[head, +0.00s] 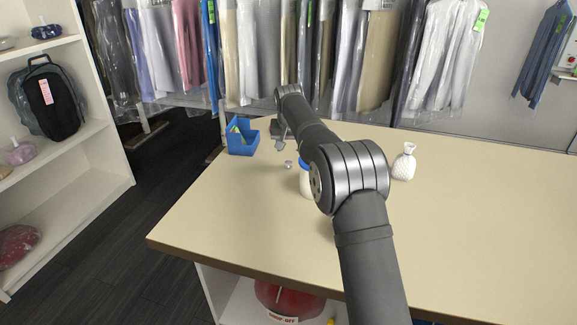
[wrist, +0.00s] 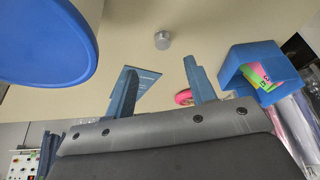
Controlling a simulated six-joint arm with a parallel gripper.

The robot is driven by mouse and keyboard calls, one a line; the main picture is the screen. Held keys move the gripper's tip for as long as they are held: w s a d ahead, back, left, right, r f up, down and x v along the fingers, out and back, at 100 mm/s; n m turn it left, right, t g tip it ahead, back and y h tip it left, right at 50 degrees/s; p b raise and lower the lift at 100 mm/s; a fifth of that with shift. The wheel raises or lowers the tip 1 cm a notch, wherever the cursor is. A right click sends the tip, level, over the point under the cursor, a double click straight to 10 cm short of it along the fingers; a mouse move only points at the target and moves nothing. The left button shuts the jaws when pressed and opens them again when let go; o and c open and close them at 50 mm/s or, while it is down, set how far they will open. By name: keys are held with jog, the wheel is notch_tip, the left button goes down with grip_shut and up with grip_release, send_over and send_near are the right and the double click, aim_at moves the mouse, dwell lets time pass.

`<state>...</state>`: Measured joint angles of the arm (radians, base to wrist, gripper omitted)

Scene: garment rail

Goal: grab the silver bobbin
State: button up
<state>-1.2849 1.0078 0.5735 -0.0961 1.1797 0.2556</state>
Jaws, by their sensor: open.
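The silver bobbin (head: 288,164) is a small round piece standing on the beige table, left of the white bottle. In the wrist view the silver bobbin (wrist: 162,40) lies beyond the fingertips, roughly in line with the gap between them and apart from both. My gripper (wrist: 161,82) is open, its two blue-grey fingers spread with no bobbin between them. In the head view my gripper (head: 280,138) is partly hidden by my arm and appears just behind and left of the bobbin.
A blue bin (head: 242,139) holding colourful items stands left; it also shows in the wrist view (wrist: 236,72). A blue-lidded white bottle (head: 304,182) stands close to the bobbin. A teal card (wrist: 146,84) and pink round item (wrist: 183,97) show near the fingers.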

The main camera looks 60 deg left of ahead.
send_over(289, 162)
jog(key=s+d, duration=0.1)
jog(key=d, duration=0.2)
jog(key=f, duration=0.4)
jog(key=shift+s+a+f, duration=0.1)
jog(key=shift+s+f, duration=0.1)
jog(key=shift+f, duration=0.15)
jog(key=shift+a+x, duration=0.15)
jog(key=shift+x, duration=1.1)
jog(key=shift+a+x, duration=0.15)
jog(key=shift+x, duration=1.1)
jog(key=shift+r, duration=0.15)
jog(key=shift+c, duration=0.4)
jog(key=c, duration=1)
